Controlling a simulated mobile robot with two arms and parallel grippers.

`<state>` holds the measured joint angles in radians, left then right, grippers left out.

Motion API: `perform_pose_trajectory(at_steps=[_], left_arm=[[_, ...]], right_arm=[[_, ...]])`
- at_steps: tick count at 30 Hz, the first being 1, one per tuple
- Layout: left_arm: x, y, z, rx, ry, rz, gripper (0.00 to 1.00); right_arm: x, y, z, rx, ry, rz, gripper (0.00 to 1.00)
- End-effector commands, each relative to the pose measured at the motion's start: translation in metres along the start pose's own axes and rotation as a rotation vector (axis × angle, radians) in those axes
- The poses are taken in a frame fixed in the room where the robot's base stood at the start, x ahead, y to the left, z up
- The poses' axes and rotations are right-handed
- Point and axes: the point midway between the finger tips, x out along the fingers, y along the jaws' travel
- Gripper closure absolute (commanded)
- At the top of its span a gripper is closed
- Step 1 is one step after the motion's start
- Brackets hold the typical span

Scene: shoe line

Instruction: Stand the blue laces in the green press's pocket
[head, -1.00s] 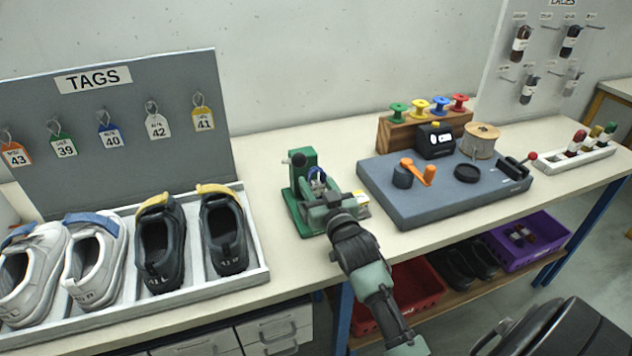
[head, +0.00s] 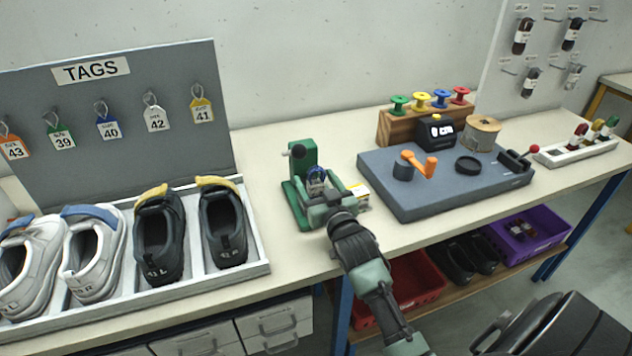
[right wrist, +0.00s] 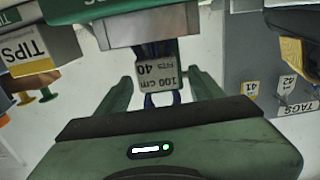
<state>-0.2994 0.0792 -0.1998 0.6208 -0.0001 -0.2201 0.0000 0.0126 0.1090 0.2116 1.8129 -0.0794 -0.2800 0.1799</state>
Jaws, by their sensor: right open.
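The green press (head: 302,168) stands on the bench, and its body and grey block also show at the top of the right wrist view (right wrist: 150,27). The blue laces (head: 316,174) are upright at the press's front, with a grey label (right wrist: 157,73) reading 100 cm, fits 40. In the right wrist view their lower end meets the grey block; how deep they sit is hidden. My right gripper (right wrist: 160,88) is open, with one finger on each side of the laces and a visible gap to each. My left gripper is not in view.
A TIPS box (right wrist: 33,52) stands close beside the press. A blue-grey board (head: 420,210) with a crank and a black device lies to the right. A tray of shoes (head: 262,268) stands to the left. Bare bench lies behind the press.

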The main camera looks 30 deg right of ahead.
Motion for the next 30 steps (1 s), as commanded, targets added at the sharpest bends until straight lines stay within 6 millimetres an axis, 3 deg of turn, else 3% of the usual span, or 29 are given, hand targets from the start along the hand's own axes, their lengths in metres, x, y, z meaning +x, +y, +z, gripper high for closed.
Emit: perform_pose_trajectory(at_steps=[5,16,30], left_arm=[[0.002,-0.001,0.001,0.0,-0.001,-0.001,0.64],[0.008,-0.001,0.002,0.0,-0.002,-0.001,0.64],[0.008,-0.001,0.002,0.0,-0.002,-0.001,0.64]], right_arm=[[-0.013,0.0,0.002,0.0,-0.002,0.0,0.32],[-0.07,0.0,0.001,0.0,0.0,0.0,0.32],[-0.078,0.0,0.0,0.0,0.0,0.0,0.32]])
